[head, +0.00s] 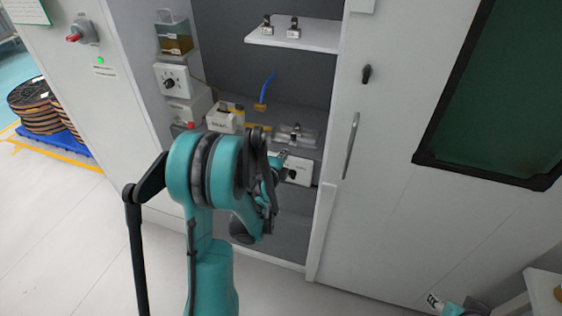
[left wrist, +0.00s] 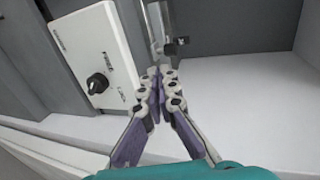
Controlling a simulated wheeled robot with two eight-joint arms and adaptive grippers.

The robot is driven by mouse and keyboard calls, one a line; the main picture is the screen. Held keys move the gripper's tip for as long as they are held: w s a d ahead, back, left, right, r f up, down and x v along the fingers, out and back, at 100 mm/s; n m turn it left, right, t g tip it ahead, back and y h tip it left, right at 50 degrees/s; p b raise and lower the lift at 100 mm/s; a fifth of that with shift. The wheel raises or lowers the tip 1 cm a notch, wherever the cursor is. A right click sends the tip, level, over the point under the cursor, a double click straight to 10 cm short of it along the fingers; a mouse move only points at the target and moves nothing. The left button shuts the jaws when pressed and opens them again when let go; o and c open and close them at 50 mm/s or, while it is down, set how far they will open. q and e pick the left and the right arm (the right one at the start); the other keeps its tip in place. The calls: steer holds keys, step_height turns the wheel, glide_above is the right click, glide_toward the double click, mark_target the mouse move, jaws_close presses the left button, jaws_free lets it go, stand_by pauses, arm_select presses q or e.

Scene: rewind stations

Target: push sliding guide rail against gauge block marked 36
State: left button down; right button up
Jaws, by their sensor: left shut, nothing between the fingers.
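My left gripper (head: 282,157) is inside the cabinet bay in the head view, partly hidden by my own arm. In the left wrist view its fingers (left wrist: 157,73) are shut with nothing between them. Just beyond the fingertips is a metal fitting (left wrist: 174,46), seen from close by. In the head view a metal fixture (head: 296,135) lies behind the gripper. I cannot tell which part is the sliding guide rail, and no 36 marking is readable. What seems to be my right gripper (head: 436,299) shows at the lower right, too small to tell its state.
A white box with a black knob (left wrist: 97,83) stands left of the fingers; it also shows in the head view (head: 299,171). A shelf (head: 318,36) with two small fittings hangs above. A cabinet door with a handle (head: 351,145) bounds the bay at right. Reels (head: 38,108) stand far left.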

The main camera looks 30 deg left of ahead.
mark_target(293, 139)
arm_select(q)
steer(key=x, duration=0.3)
steer(key=b+x, duration=0.1)
steer(key=x, duration=0.2)
steer(key=shift+w+r+b, duration=0.15)
steer(key=shift+r+b, duration=0.05)
steer(key=shift+b, duration=0.1)
steer(key=shift+w+a+r, duration=0.15)
steer(key=shift+w, duration=0.5)
steer(key=shift+w, duration=0.1)
steer(key=shift+w+a, duration=0.2)
steer(key=shift+w, duration=0.6)
steer(key=shift+s+r, duration=0.1)
